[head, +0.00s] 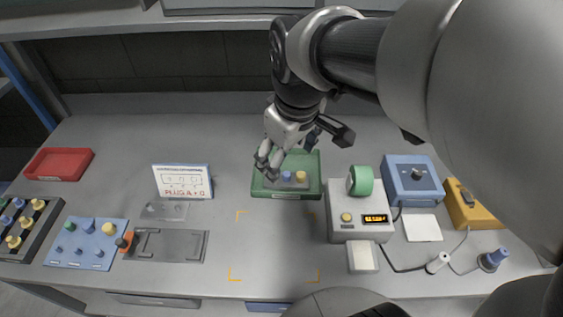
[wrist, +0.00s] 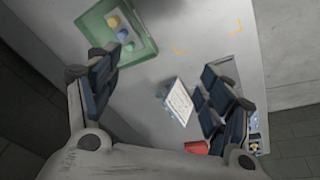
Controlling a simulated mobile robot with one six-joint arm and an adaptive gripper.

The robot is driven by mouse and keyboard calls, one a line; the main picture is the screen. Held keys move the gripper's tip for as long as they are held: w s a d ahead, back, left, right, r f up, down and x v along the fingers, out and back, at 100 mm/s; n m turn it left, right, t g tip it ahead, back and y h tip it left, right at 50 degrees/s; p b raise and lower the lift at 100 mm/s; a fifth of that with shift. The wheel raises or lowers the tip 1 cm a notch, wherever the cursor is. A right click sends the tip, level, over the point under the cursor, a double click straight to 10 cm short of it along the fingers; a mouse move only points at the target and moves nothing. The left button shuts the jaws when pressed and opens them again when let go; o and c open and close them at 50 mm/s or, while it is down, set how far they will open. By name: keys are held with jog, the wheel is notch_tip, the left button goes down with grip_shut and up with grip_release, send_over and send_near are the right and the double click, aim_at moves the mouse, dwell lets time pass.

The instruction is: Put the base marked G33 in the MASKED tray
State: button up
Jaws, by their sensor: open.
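A green tray (head: 258,187) stands at the middle of the bench, its front label too small to read. A grey base (head: 290,184) with blue and yellow round plugs lies inside it. The wrist view shows the green tray (wrist: 92,22) at the upper left, with a yellow, a blue and a green plug on the base (wrist: 112,30). My gripper (head: 298,148) is open and empty above the tray, partly covering its back in the head view. The wrist view shows its spread fingers (wrist: 166,78) with nothing between them. No G33 mark is readable.
A red tray (head: 60,164) is at the far left. A blue board (head: 86,243) with plugs, a dark fixture (head: 170,245) and a sign (head: 182,182) are left of centre. A grey meter (head: 358,222) with green tape stands right. Yellow corner marks outline clear bench at front centre.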

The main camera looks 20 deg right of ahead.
jog(key=s+a+m+t, duration=0.1)
jog(key=s+m, duration=0.4)
jog(key=s, duration=0.8)
jog(key=shift+s+a+f+t, duration=0.15)
jog(key=shift+a+f+t, duration=0.2)
jog(key=shift+a, duration=0.45)
jog(key=shift+r, duration=0.1)
